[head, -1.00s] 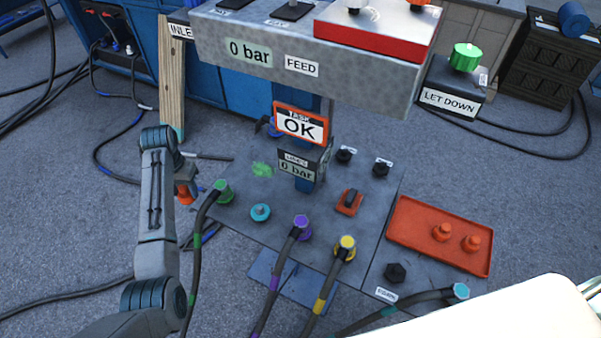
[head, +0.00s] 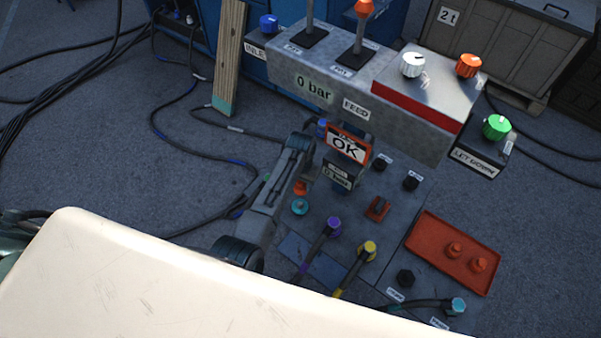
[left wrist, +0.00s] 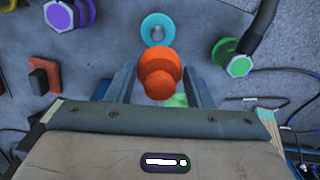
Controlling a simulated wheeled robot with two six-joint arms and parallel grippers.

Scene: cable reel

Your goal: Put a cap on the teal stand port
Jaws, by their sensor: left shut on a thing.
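The teal stand port (head: 300,208) is on the grey panel and has no hose on it. It also shows in the left wrist view (left wrist: 158,29), just beyond the cap. My left gripper (head: 307,179) is shut on an orange cap (left wrist: 160,76), which sits between its two fingers. In the head view the held cap (head: 300,188) shows just above the teal port, and a strip of panel seems to lie between them. I cannot tell the exact gap. Two other orange caps (head: 455,249) (head: 478,265) stand in the red tray (head: 430,252). My right gripper is not in view.
Purple (head: 334,226) and yellow (head: 368,250) ports carry hoses. A green port with a hose (left wrist: 238,66) is beside the teal one in the left wrist view. A red switch (head: 377,208) is to the right.

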